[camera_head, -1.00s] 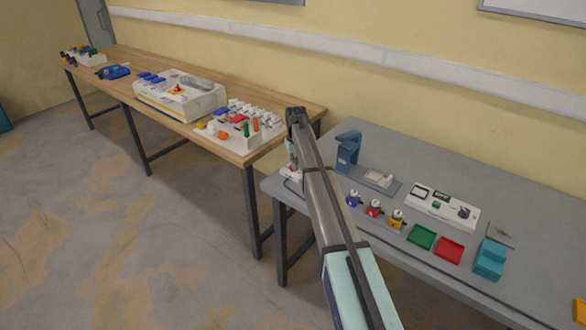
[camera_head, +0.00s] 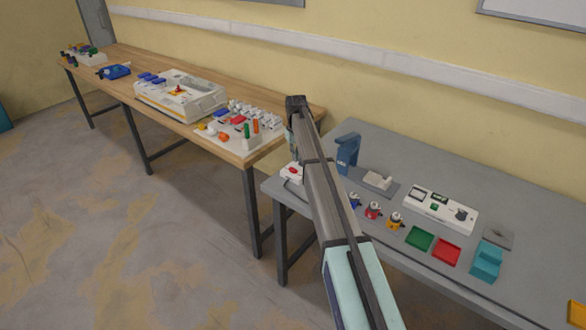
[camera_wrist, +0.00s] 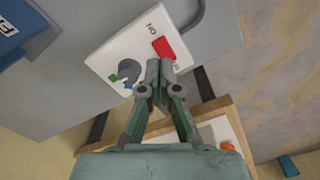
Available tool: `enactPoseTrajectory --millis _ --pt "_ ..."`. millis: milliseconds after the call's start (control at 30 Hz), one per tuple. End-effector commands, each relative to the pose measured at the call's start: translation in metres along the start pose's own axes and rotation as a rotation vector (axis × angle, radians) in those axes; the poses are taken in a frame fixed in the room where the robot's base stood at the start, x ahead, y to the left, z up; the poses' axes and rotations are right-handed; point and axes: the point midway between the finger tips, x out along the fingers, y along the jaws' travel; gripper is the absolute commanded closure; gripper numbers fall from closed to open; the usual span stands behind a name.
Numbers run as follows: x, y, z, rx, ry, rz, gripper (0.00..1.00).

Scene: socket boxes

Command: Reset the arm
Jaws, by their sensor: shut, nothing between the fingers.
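My arm reaches up from the bottom of the head view over the left end of the grey table. My gripper (camera_wrist: 160,72) is shut and empty in the wrist view, its fingertips in front of the lower edge of a white control box. The white control box (camera_wrist: 112,48) carries a red switch (camera_wrist: 163,48), a dark knob and small green and blue buttons. In the head view, my gripper (camera_head: 291,150) hangs below the arm's far end, partly hidden by the arm. A white box with a red part (camera_head: 291,171) shows just below it.
The grey table (camera_head: 400,150) holds a blue stand (camera_head: 347,152), a white meter panel (camera_head: 440,208), green (camera_head: 419,239) and red trays (camera_head: 446,251) and a teal block (camera_head: 487,262). The wooden table (camera_head: 230,88) at left holds several devices. The floor in front is clear.

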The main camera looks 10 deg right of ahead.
Motion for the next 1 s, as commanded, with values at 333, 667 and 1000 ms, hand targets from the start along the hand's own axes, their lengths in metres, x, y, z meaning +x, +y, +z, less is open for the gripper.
enactPoseTrajectory --millis 333,667,1000 --pt "-0.012 0.0 0.0 0.0 -0.001 0.0 1.0" --pt "-0.01 -0.002 0.003 0.0 0.001 -0.004 1.0" --pt "0.07 -0.08 0.105 0.06 0.062 -0.194 1.0"
